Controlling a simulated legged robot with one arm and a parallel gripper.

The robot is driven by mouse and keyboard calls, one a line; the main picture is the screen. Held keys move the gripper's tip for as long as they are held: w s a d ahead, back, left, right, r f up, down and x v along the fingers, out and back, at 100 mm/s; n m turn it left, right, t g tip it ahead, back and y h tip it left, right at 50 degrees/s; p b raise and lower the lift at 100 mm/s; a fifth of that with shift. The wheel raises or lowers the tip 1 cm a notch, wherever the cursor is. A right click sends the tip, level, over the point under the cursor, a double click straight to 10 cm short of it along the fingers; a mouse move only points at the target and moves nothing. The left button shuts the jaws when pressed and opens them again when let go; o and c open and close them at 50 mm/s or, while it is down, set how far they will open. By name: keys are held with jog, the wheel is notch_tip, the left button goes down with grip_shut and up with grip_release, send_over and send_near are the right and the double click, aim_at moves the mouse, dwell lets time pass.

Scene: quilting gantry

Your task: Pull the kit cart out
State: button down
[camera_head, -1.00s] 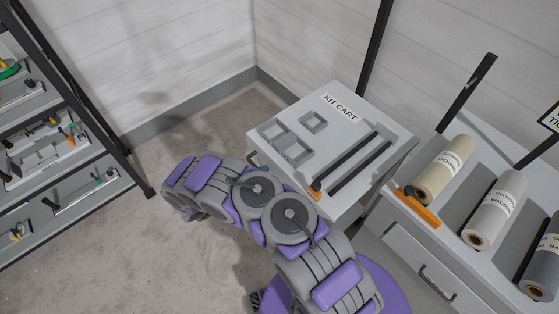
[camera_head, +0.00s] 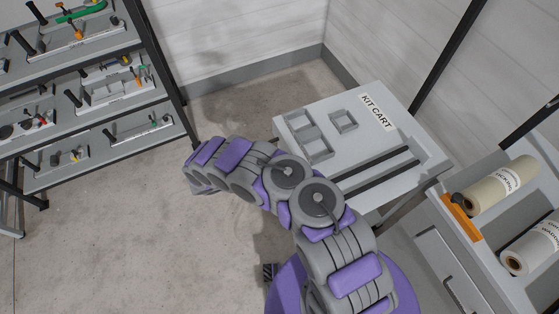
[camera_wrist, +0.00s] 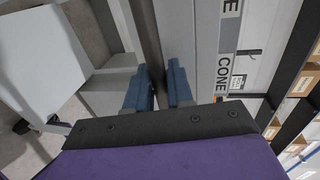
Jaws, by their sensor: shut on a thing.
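The kit cart (camera_head: 345,165) is a light grey box-topped cart with its name label, square recesses and two dark slots on top. It stands in the middle right of the head view, and my arm covers its near side. In the wrist view my gripper (camera_wrist: 160,85) has two blue fingers, shut on a dark upright bar (camera_wrist: 150,35) between them. I cannot tell for sure that this bar is the cart's handle. The gripper is hidden behind my arm in the head view.
A shelf rack (camera_head: 100,100) with tools stands at the left. A drawer cabinet (camera_head: 425,225) with fabric rolls (camera_head: 500,185) is close on the cart's right. Walls meet behind the cart. Concrete floor (camera_head: 120,220) is free between rack and arm.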

jog(key=shift+s+a+f, duration=0.1)
jog(key=shift+s+f, duration=0.1)
jog(key=shift+f, duration=0.1)
jog(key=c, duration=1.4)
grip_release()
jog(key=shift+o, duration=0.9)
jog(key=shift+a, duration=0.15)
jog(key=shift+o, duration=0.3)
jog(key=shift+w+a+r, duration=0.1)
jog(key=shift+a+r, duration=0.05)
jog(key=shift+a, duration=0.05)
jog(key=p+v, duration=0.1)
jog(key=v, duration=1.6)
jog(key=shift+a, duration=0.3)
